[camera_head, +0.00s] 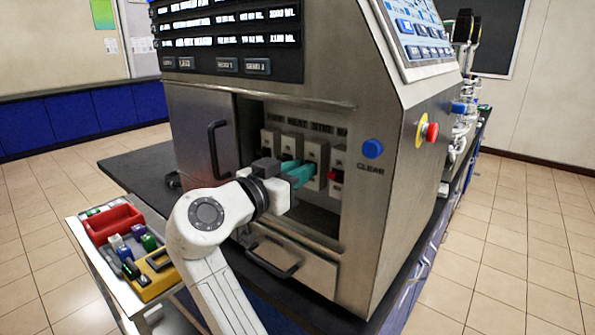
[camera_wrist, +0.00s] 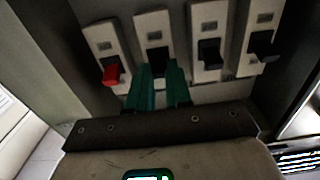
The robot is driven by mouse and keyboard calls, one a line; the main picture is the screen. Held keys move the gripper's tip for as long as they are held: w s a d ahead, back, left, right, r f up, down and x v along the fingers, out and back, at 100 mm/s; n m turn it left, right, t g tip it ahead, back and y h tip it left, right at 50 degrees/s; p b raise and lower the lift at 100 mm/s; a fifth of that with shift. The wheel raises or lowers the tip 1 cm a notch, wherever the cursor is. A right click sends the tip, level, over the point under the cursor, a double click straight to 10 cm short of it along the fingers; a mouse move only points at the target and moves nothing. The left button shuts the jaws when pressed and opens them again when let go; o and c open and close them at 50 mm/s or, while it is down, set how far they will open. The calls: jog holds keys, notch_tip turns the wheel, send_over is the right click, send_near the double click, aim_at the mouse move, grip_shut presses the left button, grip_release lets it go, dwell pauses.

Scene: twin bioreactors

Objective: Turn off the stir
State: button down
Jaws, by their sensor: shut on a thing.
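The stir switch (camera_head: 314,152) is a pale plate with a dark lever, third from the left under the "STIR" label inside the open bay of the steel bioreactor (camera_head: 395,180). In the wrist view the same switch (camera_wrist: 153,32) is second from the left, beside the red-levered one. My gripper (camera_head: 303,171) has teal fingers and reaches into the bay at this switch. In the wrist view my gripper (camera_wrist: 158,72) is shut on the stir lever (camera_wrist: 157,58), one finger on each side. The lever is partly hidden by the fingers, and I cannot tell its setting.
The heat switch (camera_head: 294,143) and the red-levered switch (camera_head: 337,176) stand close on either side. An open door (camera_head: 205,130) is at the bay's left. A blue CLEAR button (camera_head: 372,148) and red emergency knob (camera_head: 431,132) are to the right. A cart (camera_head: 112,290) stands lower left.

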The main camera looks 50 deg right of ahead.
jog(key=shift+f+b, duration=0.15)
jog(key=shift+b, duration=0.25)
notch_tip(320, 180, down, 2)
jog(key=h+b, duration=0.3)
jog(key=b, duration=0.6)
jog(key=shift+f+h+b, duration=0.1)
jog(key=shift+h+b, duration=0.2)
jog(key=shift+b, duration=0.05)
jog(key=h+b, duration=0.1)
jog(key=b, duration=0.3)
jog(key=h+b, duration=0.1)
jog(key=b, duration=0.3)
jog(key=shift+d+f+h, duration=0.15)
jog(key=shift+f+h, duration=0.2)
jog(key=shift+h, duration=0.05)
jog(key=shift+b, duration=0.35)
jog(key=shift+r+h+b, duration=0.1)
jog(key=shift+h+b, duration=0.4)
jog(key=shift+b, duration=0.2)
jog(key=c, duration=1)
grip_release()
jog(key=shift+c, duration=0.2)
